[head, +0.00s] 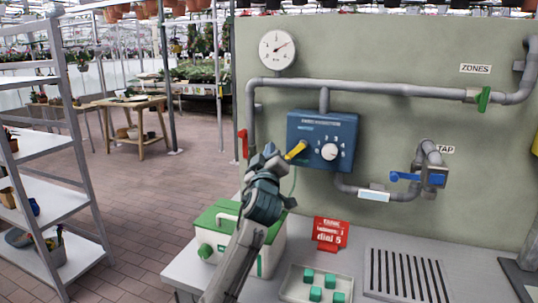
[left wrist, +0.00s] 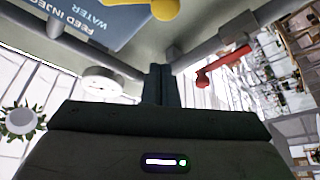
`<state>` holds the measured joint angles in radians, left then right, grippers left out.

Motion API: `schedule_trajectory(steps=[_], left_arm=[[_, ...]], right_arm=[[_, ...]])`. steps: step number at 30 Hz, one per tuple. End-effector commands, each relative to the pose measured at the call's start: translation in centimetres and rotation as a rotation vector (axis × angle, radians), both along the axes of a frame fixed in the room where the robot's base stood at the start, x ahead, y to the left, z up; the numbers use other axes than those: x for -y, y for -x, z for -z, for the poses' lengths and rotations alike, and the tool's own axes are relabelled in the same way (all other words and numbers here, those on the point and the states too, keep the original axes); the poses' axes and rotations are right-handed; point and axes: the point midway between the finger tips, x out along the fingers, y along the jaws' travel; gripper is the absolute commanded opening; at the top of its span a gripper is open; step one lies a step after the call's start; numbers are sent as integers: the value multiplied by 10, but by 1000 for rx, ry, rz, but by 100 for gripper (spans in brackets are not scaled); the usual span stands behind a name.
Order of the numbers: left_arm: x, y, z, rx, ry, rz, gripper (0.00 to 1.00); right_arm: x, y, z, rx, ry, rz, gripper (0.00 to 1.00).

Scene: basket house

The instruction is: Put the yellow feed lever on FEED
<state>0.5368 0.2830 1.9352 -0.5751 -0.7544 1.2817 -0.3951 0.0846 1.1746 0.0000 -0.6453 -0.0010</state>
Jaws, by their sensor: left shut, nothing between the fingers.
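The yellow feed lever (head: 296,150) sits on the left of the blue feed injector box (head: 340,130), which is fixed to the wall panel. Its knob end points down and left. In the left wrist view the yellow lever (left wrist: 160,8) shows at the top edge, with the box face (left wrist: 85,25) reading FEED INJEC and WATER upside down. My left gripper (head: 268,153) is shut and empty, just left of the lever's knob; in the head view they look close, and I cannot tell if they touch. In the wrist view its shut fingers (left wrist: 157,84) lie below the lever. My right gripper is not in view.
A red handle (head: 243,143) is left of my gripper. A white dial (head: 329,152) is on the box. Pipes, a gauge (head: 277,49) and a blue tap handle (head: 404,176) surround it. A green-lidded box (head: 272,246), red sign (head: 330,234) and tray (head: 290,287) stand on the bench.

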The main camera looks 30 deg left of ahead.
Motion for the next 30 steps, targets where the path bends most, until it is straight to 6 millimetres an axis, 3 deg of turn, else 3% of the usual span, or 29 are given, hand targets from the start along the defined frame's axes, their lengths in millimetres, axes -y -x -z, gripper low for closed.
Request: schedule_trajectory(steps=[15,30], left_arm=[[33,65,27,2,1,1,0],[37,75,28,2,-1,-1,0]], right_arm=[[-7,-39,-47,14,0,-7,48],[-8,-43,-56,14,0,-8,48]])
